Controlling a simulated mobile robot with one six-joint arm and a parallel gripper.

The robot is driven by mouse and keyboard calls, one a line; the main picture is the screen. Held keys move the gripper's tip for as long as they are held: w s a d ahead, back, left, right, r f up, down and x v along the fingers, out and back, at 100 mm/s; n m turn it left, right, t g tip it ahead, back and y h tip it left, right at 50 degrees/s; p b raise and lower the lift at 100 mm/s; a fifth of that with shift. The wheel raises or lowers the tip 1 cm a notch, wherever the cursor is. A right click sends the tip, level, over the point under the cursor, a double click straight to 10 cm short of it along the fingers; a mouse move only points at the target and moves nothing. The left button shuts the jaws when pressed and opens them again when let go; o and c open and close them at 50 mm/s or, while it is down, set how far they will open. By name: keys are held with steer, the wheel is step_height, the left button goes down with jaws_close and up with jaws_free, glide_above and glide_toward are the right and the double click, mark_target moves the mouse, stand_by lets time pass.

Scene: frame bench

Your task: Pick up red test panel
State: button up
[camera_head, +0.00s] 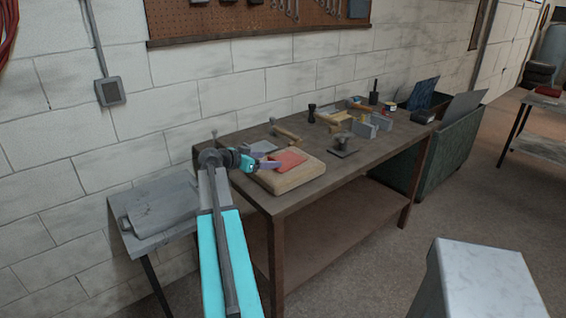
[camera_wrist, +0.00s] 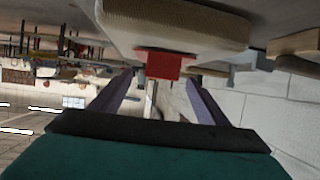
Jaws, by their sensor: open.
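The red test panel (camera_head: 288,160) lies on a thick tan block (camera_head: 293,181) at the near left end of the workbench. My gripper (camera_head: 273,160) is at the left side of the panel, with its purple fingers spread apart. In the wrist view, which looks upside down, the red panel (camera_wrist: 163,64) shows just beyond the fingertips at the edge of the block (camera_wrist: 185,25). My gripper (camera_wrist: 157,84) is open there, with nothing visibly held between the fingers. I cannot tell whether a finger touches the panel.
The dark workbench (camera_head: 345,174) also carries a mallet (camera_head: 285,131), a flat plate with a knob (camera_head: 343,148) and several other tools. A brick wall (camera_head: 225,95) stands behind. A small grey side table (camera_head: 160,207) stands left, and a pale box top (camera_head: 485,270) is at lower right.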

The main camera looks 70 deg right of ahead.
mark_target(272, 159)
steer(key=shift+p+x, duration=1.25)
steer(key=shift+x, duration=1.3)
steer(key=shift+w+f, duration=0.1)
steer(key=c, duration=1.3)
steer(key=shift+r+b, duration=0.85)
steer(key=shift+r, duration=0.75)
steer(key=shift+a+r, duration=0.15)
steer(key=shift+a, duration=0.1)
steer(key=shift+w+a+r+b, duration=0.2)
steer(key=shift+a+b, duration=0.5)
steer(key=shift+a, duration=1.85)
steer(key=shift+s+a+r+b, duration=0.1)
steer(key=shift+a+r+b, duration=0.45)
steer(key=shift+a, duration=2.05)
steer(key=shift+w+a+r+b, duration=0.1)
steer(key=shift+a+b, duration=0.8)
steer(key=shift+a, duration=1.65)
